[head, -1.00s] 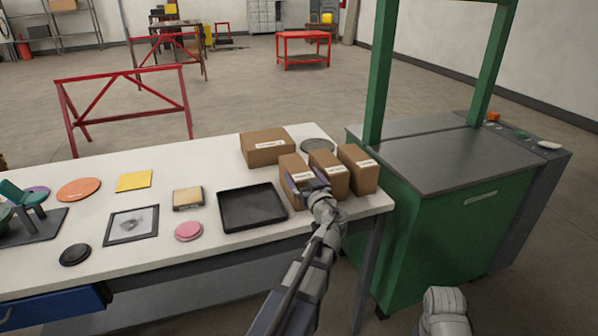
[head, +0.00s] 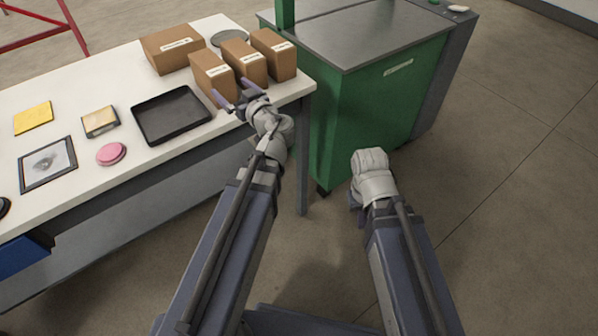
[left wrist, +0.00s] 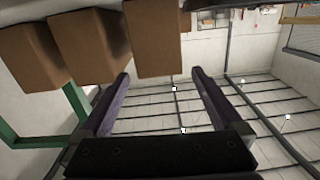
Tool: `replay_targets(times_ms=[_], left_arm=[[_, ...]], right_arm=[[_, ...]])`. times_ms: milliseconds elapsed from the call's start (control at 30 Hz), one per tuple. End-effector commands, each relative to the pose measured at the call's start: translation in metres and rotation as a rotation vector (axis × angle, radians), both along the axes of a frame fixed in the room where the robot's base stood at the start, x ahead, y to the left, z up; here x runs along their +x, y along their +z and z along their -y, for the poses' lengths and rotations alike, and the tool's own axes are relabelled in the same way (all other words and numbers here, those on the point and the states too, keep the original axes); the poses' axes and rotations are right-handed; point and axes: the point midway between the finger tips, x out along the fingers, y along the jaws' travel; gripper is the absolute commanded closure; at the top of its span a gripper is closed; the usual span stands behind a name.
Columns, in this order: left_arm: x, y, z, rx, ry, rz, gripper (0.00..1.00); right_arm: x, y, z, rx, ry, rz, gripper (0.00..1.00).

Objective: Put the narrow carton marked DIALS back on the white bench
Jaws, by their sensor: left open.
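Three narrow brown cartons with white labels stand upright in a row at the right end of the white bench (head: 75,105): a left one (head: 212,78), a middle one (head: 243,62) and a right one (head: 274,54). The labels are too small to read, so I cannot tell which says DIALS. My left gripper (head: 234,93) is open and empty, at the bench's front edge before the left and middle cartons. In the left wrist view its spread fingers (left wrist: 162,80) have nothing between them, and a carton (left wrist: 155,40) is just beyond. My right arm's jaws are hidden.
A wide carton (head: 171,48) and a grey disc (head: 229,38) are behind the row. A black tray (head: 171,115) lies to its left, with a pink disc (head: 111,154) further left. A green machine (head: 370,105) stands close to the bench's right end.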

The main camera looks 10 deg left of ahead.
Motion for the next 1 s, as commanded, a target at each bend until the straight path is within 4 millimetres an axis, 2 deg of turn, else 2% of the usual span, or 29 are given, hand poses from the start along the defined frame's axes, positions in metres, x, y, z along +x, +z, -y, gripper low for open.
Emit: replay_targets(times_ms=[67,167,267,300,433,500,600,700,800,1000], left_arm=[[-0.01,-0.023,0.013,-0.043,0.017,-0.111,0.0],[-0.029,-0.068,0.041,-0.126,0.013,-0.352,0.0],[-0.057,-0.117,0.084,-0.214,-0.061,-0.655,0.0],[-0.069,-0.135,0.105,-0.246,-0.113,-0.776,0.0],[-0.114,-0.178,0.172,-0.327,-0.341,-1.138,0.0],[-0.138,-0.191,0.204,-0.355,-0.477,-1.292,0.0],[-0.165,-0.201,0.24,-0.378,-0.653,-1.449,0.0],[-0.183,-0.205,0.262,-0.388,-0.777,-1.541,0.0],[-0.192,-0.206,0.272,-0.393,-0.84,-1.581,0.0],[-0.193,-0.206,0.274,-0.393,-0.853,-1.59,0.0]], right_arm=[[0.0,0.0,0.0,0.0,0.0,0.0,1.0],[0.0,0.0,0.0,0.0,0.0,0.0,1.0],[0.0,0.0,0.0,0.0,0.0,0.0,1.0],[0.0,0.0,0.0,0.0,0.0,0.0,1.0],[0.0,0.0,0.0,0.0,0.0,0.0,1.0],[0.0,0.0,0.0,0.0,0.0,0.0,1.0],[0.0,0.0,0.0,0.0,0.0,0.0,1.0],[0.0,0.0,0.0,0.0,0.0,0.0,1.0],[0.0,0.0,0.0,0.0,0.0,0.0,1.0],[0.0,0.0,0.0,0.0,0.0,0.0,1.0]])
